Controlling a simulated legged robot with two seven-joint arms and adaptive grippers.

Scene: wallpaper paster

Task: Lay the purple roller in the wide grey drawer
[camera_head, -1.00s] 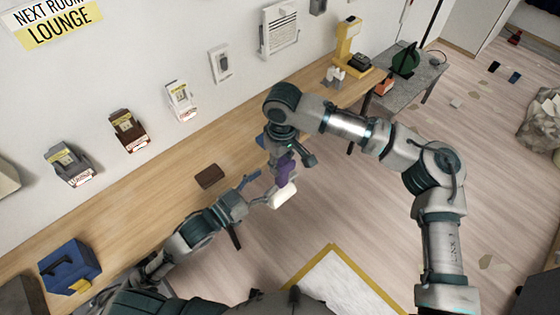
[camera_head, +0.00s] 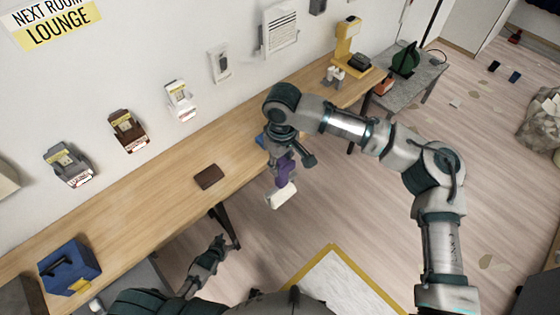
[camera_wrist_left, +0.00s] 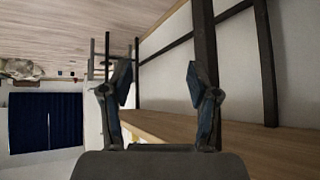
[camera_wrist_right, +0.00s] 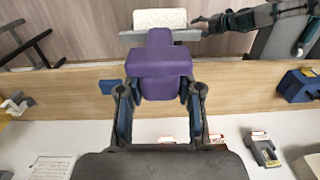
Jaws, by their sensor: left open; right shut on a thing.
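The purple roller (camera_head: 284,170) has a purple handle and a pale roller head (camera_head: 282,196). My right gripper (camera_head: 281,152) is shut on its handle and holds it in the air in front of the bench. The right wrist view shows the purple body (camera_wrist_right: 158,64) between the fingers, with the pale head beyond. My left gripper (camera_head: 218,243) is open and empty, lower and left of the roller; its spread fingers show in the left wrist view (camera_wrist_left: 159,82). A grey surface (camera_head: 150,278) below the bench's front edge may be the wide grey drawer; it is partly hidden.
The long wooden bench (camera_head: 135,215) runs along the wall. On it are a brown block (camera_head: 209,177), a blue box (camera_head: 69,268) and a yellow device (camera_head: 347,45). A yellow-edged mat (camera_head: 335,280) lies on the floor.

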